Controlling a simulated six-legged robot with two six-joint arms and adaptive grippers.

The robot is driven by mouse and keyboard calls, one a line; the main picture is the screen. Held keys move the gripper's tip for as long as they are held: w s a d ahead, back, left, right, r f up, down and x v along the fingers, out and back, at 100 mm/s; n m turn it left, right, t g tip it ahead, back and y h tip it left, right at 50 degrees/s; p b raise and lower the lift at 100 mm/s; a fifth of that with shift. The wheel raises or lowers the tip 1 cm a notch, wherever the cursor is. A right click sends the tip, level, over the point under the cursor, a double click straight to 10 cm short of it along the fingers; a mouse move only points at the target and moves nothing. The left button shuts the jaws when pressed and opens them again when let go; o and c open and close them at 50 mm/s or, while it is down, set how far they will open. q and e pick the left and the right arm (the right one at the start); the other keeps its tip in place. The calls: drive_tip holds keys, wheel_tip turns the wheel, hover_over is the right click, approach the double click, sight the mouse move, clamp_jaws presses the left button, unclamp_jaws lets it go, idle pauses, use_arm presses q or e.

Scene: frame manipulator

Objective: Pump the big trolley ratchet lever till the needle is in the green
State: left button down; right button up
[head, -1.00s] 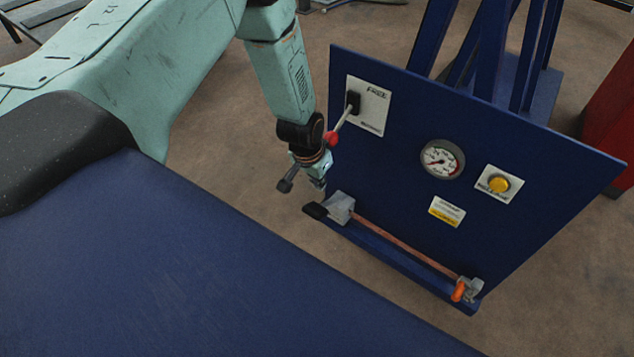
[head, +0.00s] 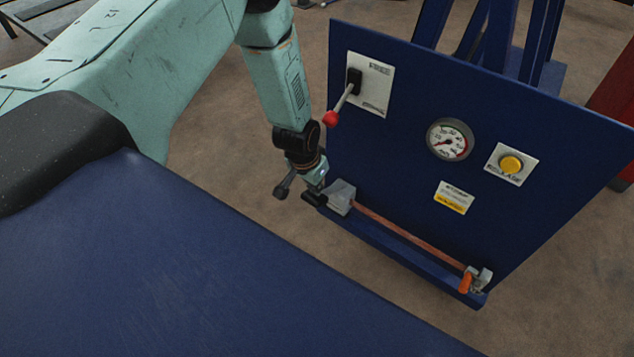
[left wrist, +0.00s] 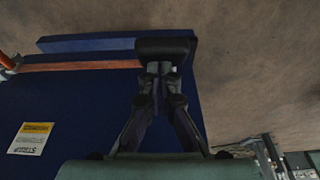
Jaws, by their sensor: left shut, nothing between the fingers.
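The big trolley ratchet (head: 340,196) is a grey metal piece at the lower left of the blue trolley panel. Its lever has a black grip (head: 314,199), seen in the left wrist view (left wrist: 166,47) as a wide dark block. My left gripper (head: 318,184) is shut and empty, its fingertips right at this grip. Whether they touch it I cannot tell. The round gauge (head: 450,139) has a white face and red marks. Its needle seems to point lower left. The green zone is too small to make out. My right gripper is out of view.
A red-knobbed lever (head: 331,118) sticks out above my left wrist. A yellow button (head: 511,165) sits right of the gauge. An orange strap (head: 410,232) runs to a clamp with an orange handle (head: 466,283). A blue surface (head: 180,270) fills the lower left.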

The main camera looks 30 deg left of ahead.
use_arm(q)
drive_tip(key=shift+s+f, duration=0.1)
drive_tip(key=shift+s+f+t+b, duration=0.4)
drive_tip(key=shift+s+f+b, duration=0.1)
drive_tip(key=shift+f+b, duration=0.2)
drive_tip(key=s+f+t+b, duration=0.3)
drive_tip(key=f+b, duration=0.6)
drive_tip(key=f, duration=0.5)
drive_tip(key=shift+s+f+t, duration=0.4)
drive_tip(key=shift+s, duration=0.1)
drive_tip(key=shift+f, duration=0.15)
